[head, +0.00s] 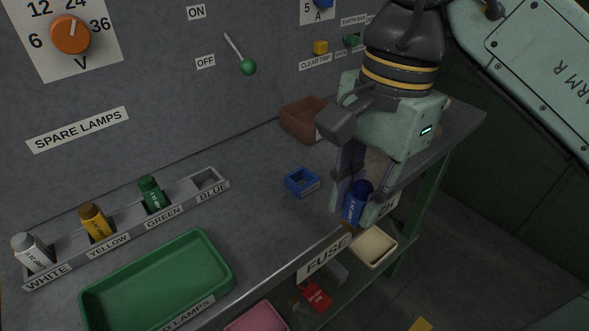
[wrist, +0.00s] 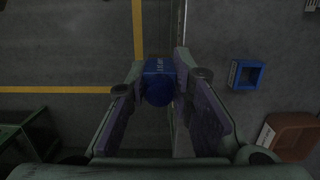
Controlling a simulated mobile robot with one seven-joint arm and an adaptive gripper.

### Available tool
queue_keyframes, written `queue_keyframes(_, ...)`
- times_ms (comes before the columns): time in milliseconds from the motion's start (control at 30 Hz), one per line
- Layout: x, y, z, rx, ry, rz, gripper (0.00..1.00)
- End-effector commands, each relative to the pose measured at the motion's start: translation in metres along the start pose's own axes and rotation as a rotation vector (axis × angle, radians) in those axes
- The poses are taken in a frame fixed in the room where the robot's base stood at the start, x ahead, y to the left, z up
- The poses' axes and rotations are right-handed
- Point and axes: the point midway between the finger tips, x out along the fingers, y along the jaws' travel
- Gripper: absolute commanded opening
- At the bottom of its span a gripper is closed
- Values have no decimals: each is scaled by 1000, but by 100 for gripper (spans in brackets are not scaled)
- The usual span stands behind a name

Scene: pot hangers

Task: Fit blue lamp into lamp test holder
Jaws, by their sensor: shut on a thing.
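The blue lamp (head: 355,203) is a short blue cylinder with white lettering. My gripper (head: 362,209) is shut on it, and the lamp points downward near the bench's front edge. In the wrist view the lamp (wrist: 158,82) sits between the two fingers, against floor beside the bench edge. A small blue square open holder (head: 302,182) stands on the bench, left of my gripper and apart from the lamp; its label is too small to read. It also shows at right in the wrist view (wrist: 245,75). I see no lamp in it.
A rack (head: 130,238) holds white, yellow and green lamps; its blue slot (head: 206,178) is empty. A green tray (head: 160,283) lies in front. A brown bin (head: 302,121) stands behind the blue holder. A cream tray (head: 373,246) and red item (head: 316,295) sit lower.

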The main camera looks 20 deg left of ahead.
Motion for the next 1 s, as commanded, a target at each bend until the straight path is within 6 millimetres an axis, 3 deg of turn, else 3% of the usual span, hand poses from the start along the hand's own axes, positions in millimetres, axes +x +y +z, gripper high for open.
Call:
queue_keyframes(200, 3, -59, -11, -5, -1, 3, 0)
queue_keyframes(400, 6, -103, -21, -1, 0, 2, 0)
queue_keyframes(767, 8, -135, -27, -2, 0, 1, 0)
queue_keyframes(1000, 44, -132, -32, -1, 0, 0, 0)
